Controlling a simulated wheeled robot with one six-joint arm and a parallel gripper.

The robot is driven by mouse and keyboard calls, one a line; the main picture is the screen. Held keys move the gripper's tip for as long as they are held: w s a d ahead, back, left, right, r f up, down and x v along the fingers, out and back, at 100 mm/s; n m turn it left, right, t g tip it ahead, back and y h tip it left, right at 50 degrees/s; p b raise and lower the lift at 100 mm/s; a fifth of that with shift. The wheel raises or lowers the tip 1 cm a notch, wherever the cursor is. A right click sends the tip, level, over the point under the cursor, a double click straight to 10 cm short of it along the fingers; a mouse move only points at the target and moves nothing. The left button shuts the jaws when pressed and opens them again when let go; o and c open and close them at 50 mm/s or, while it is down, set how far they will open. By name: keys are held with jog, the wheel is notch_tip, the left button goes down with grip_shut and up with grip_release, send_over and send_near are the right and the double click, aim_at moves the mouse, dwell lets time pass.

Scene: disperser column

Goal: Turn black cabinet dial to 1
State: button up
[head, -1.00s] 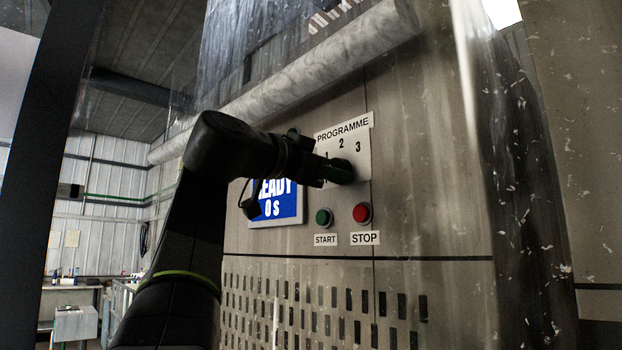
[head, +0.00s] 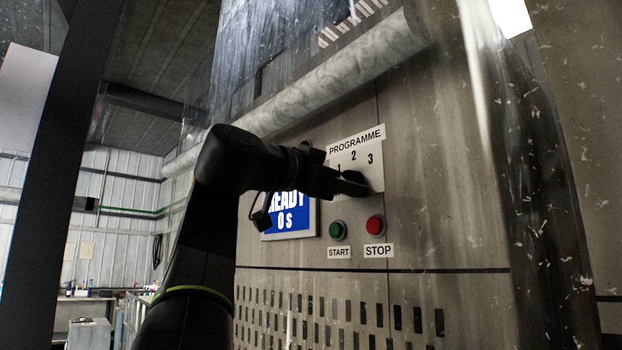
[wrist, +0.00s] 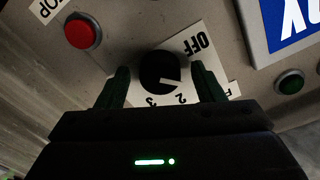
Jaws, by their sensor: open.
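The black dial (wrist: 160,72) sits on a white plate (wrist: 225,78) in the wrist view, with a pale pointer line toward the lower right, on the side of 1 and 2. I cannot tell its exact setting. OFF, 2 and 3 are readable there; 1 is hidden by a finger. My gripper (wrist: 160,68) is open, one finger on each side of the dial, with small gaps showing. In the head view my gripper (head: 350,184) is at the dial below the PROGRAMME label (head: 356,140) and hides most of the dial.
A green START button (head: 337,230) and a red STOP button (head: 375,225) sit just below the dial. A blue READY 0 s display (head: 288,217) is on the left, partly behind my arm. A grey roll (head: 320,88) and clear plastic sheeting hang above.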

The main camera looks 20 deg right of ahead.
jog(key=b+v, duration=0.1)
jog(key=v, duration=1.2)
jog(key=shift+a+b, duration=0.2)
jog(key=shift+b, duration=0.1)
jog(key=shift+s+d, duration=0.1)
jog(key=p+x, duration=0.1)
jog(key=x, duration=1.2)
jog(key=shift+p, duration=0.35)
dwell(0.4)
jog(key=b+v, duration=0.2)
jog(key=v, duration=1.1)
jog(key=w+d+n+p, duration=0.5)
jog(key=d+n+p, duration=0.3)
jog(key=d, duration=0.4)
jog(key=shift+d+n+p, duration=0.3)
jog(key=shift+d+p, duration=0.05)
jog(key=shift+p, duration=0.5)
jog(key=shift+f, duration=0.1)
